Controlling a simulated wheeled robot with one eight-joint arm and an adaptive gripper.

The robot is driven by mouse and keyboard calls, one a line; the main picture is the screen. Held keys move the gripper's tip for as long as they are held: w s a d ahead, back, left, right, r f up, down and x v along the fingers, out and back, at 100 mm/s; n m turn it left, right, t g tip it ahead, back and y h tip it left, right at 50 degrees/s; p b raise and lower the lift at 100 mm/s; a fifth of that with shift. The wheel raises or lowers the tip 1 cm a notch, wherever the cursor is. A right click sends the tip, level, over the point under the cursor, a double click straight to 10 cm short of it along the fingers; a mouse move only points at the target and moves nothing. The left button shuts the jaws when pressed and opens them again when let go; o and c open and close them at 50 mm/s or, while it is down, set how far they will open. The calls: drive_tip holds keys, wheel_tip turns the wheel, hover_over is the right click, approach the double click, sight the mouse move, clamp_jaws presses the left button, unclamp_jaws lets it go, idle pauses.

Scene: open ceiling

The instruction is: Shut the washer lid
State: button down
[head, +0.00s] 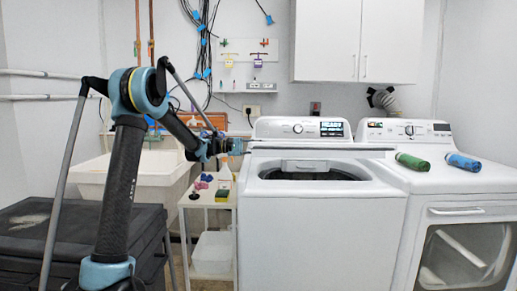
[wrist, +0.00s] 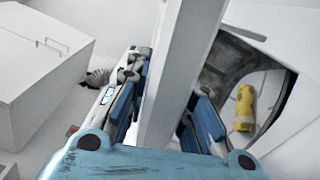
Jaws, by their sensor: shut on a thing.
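The white washer (head: 320,225) stands in the middle of the head view, its dark tub opening uncovered on top. Its lid (head: 325,148) is raised and shows almost edge-on as a thin white strip above the opening. My gripper (head: 241,147) is at the lid's left side. In the wrist view, the lid (wrist: 178,75) is a white bar running between the blue fingers of my gripper (wrist: 165,108), which is shut on it. The washer's tub opening (wrist: 277,85) shows to the right, with a yellow item (wrist: 243,108) inside.
A dryer (head: 465,188) stands right of the washer, with green (head: 411,162) and blue (head: 463,163) cylinders on top. A small white cart (head: 208,200) with items, a sink (head: 130,175) and a dark bin (head: 75,240) are left. White cabinets (head: 355,40) hang above.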

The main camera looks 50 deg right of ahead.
drive_tip(key=c, duration=1.4)
unclamp_jaws()
drive_tip(key=shift+w, duration=0.2)
drive_tip(key=v, duration=1.2)
drive_tip(key=shift+a, duration=0.1)
